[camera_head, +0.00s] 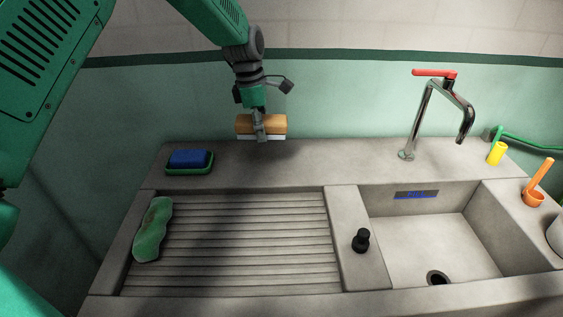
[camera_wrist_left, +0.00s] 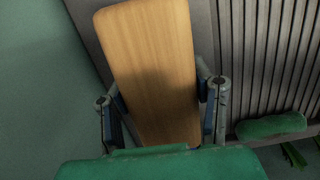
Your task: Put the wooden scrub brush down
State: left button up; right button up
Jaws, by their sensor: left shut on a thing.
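The wooden scrub brush (camera_head: 274,124) has a tan wooden back and a pale underside. It is held level above the back ledge of the sink unit, left of the tap. My left gripper (camera_head: 260,132) is shut on the brush around its middle. In the left wrist view, the wooden back (camera_wrist_left: 152,70) fills the space between the two fingers of the left gripper (camera_wrist_left: 162,108). A dark shadow lies on the ledge and drainboard below. Whether the brush touches the ledge is hard to tell, but it looks apart from it. My right gripper is not seen.
A blue sponge (camera_head: 188,158) sits in a green dish (camera_head: 203,167) on the back ledge. A green scrubber-like item (camera_head: 152,230) lies on the ribbed drainboard (camera_head: 250,250). A black stopper (camera_head: 361,240) stands beside the basin (camera_head: 440,235). The tap (camera_head: 421,115) rises at right. The ledge between dish and tap is clear.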

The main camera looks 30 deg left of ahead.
aim_at(266, 164)
pick_arm(q)
jog(key=shift+w+d+r, duration=0.1)
jog(key=shift+w+r, duration=0.1)
jog(key=shift+w, duration=0.2)
notch_tip(266, 164, down, 9)
jog(key=shift+s+r, duration=0.1)
jog(key=shift+f, duration=0.45)
jog(key=shift+f, duration=0.55)
jog(key=o, duration=1.6)
jog(key=shift+f, duration=0.1)
jog(key=shift+c, duration=0.2)
